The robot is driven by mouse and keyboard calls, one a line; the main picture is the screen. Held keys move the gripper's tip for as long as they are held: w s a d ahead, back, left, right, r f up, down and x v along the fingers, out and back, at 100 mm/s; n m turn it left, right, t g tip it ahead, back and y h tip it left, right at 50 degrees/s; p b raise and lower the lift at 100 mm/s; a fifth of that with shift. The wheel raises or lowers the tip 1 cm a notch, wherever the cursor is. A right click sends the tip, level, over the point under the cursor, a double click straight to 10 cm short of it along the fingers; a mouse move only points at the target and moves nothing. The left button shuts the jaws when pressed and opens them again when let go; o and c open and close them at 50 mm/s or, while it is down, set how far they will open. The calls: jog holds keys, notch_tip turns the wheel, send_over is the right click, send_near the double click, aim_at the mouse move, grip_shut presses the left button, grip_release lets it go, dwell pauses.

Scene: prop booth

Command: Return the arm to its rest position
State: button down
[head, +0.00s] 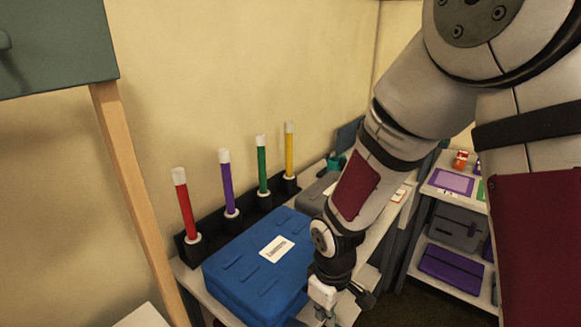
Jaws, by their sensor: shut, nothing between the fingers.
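My arm reaches down from the upper right in the head view, with its elbow high and its wrist low. My gripper (328,315) is at the bottom edge of the picture, just right of the blue case (250,268). Its fingers are small and partly cut off by the frame; it is shut with nothing seen in it. I cannot tell whether the gripper touches the case.
Red (185,208), purple (227,182), green (262,165) and yellow (289,152) tubes stand in a black rack along the wall. A grey case (316,192) lies behind my arm. A shelf unit (448,266) with a purple box (451,270) stands at right. A wooden post (135,190) rises at left.

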jog(key=d+r+m+t, duration=0.15)
jog(key=d+r, duration=0.25)
jog(key=r, duration=0.6)
jog(key=s+d+r+m+t, duration=0.1)
jog(key=s+d+r+m, duration=0.2)
jog(key=s+r, duration=0.4)
jog(key=s+d+r+m+t, duration=0.2)
jog(key=s+d+r+m, duration=0.2)
jog(key=s+r, duration=0.3)
notch_tip(320, 180, up, 4)
jog(key=shift+d+f+m, duration=0.1)
jog(key=shift+d+m, duration=0.15)
jog(key=shift+m, duration=0.4)
